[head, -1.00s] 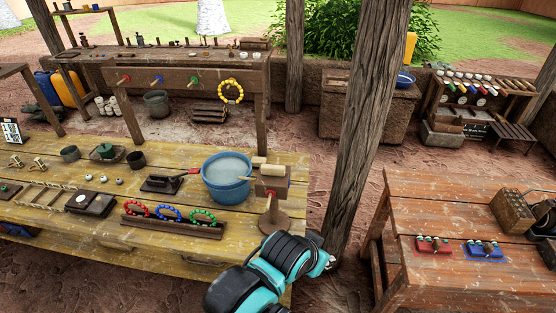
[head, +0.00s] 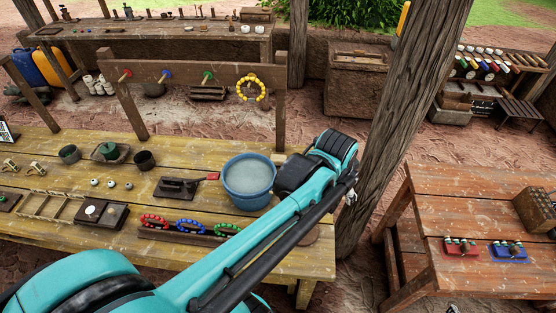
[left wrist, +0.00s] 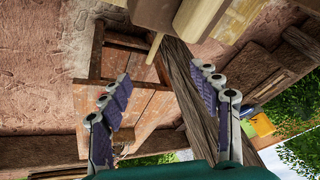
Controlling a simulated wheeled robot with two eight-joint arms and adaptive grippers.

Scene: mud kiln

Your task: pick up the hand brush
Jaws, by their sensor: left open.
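My left gripper is open and empty in the left wrist view (left wrist: 162,78), its two fingers well apart. In the head view my left arm reaches across the yellow table's right end, with the gripper mostly hidden behind the wrist. A pale wooden block (left wrist: 202,14) and a brown block (left wrist: 154,12) with a thin stick are at the top of the left wrist view, beyond the fingertips and apart from them. I cannot tell whether either belongs to the hand brush. A dark flat tool with a red-tipped handle (head: 178,188) lies on the table. My right gripper is not seen.
A blue water bucket (head: 249,181) stands close beside my left arm on the yellow table (head: 70,220). A rack of beaded rings (head: 188,231) is in front. A wooden post (head: 395,130) rises just right of my wrist. A reddish table (head: 420,210) stands at right.

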